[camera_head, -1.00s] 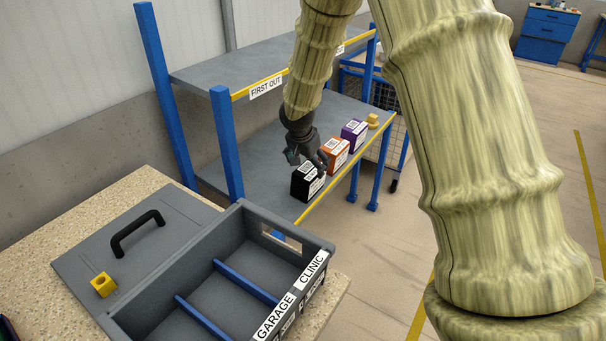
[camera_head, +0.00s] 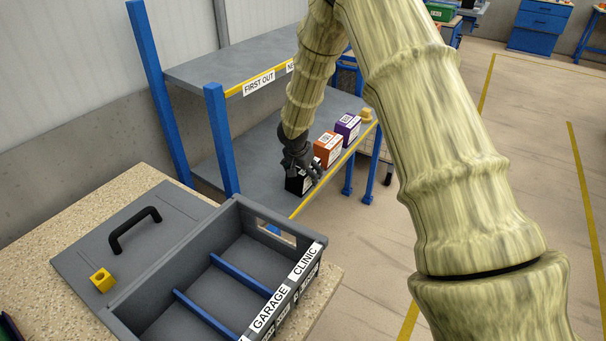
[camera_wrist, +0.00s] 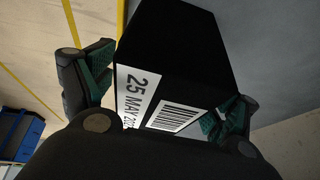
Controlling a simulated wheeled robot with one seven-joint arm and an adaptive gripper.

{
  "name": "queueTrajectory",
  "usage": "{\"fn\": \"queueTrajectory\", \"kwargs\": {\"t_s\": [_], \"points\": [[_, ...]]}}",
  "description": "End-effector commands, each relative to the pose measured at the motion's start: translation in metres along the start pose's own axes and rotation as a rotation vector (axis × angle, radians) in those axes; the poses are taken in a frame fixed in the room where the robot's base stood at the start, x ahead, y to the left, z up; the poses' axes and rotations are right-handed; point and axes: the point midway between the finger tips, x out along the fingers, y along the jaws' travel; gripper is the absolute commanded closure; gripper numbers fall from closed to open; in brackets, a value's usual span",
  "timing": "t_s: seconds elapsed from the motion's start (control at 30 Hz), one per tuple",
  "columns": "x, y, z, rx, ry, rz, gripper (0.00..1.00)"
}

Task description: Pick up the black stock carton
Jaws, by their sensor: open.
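The black stock carton (camera_head: 294,183) stands on the lower shelf near its yellow front edge, partly hidden by my gripper in the head view. In the wrist view the black carton (camera_wrist: 180,50) fills the middle, with a white label reading "25 MAY" and a barcode facing the camera. My gripper (camera_head: 304,172) is right at the carton. In the wrist view the gripper (camera_wrist: 165,95) is open, with one green-padded finger on each side of the carton. A small gap shows at the left finger; I cannot tell whether the right finger touches.
An orange carton (camera_head: 328,149) and a purple carton (camera_head: 347,128) stand behind along the shelf, with a yellow piece (camera_head: 367,115) beyond. The upper shelf (camera_head: 225,72) overhangs. A grey divided tray (camera_head: 222,262) sits on the speckled table (camera_head: 130,185).

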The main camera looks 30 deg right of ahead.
Motion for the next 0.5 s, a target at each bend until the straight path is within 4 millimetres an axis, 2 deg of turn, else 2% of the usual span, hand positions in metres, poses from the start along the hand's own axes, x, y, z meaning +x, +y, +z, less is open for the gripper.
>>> {"fn": "queueTrajectory", "kwargs": {"t_s": [0.37,0.5], "points": [[0.0073,0.0,0.0003,0.0,0.0,0.0,0.12],[0.0072,0.0,0.0003,0.0,0.0,0.0,0.36]]}}
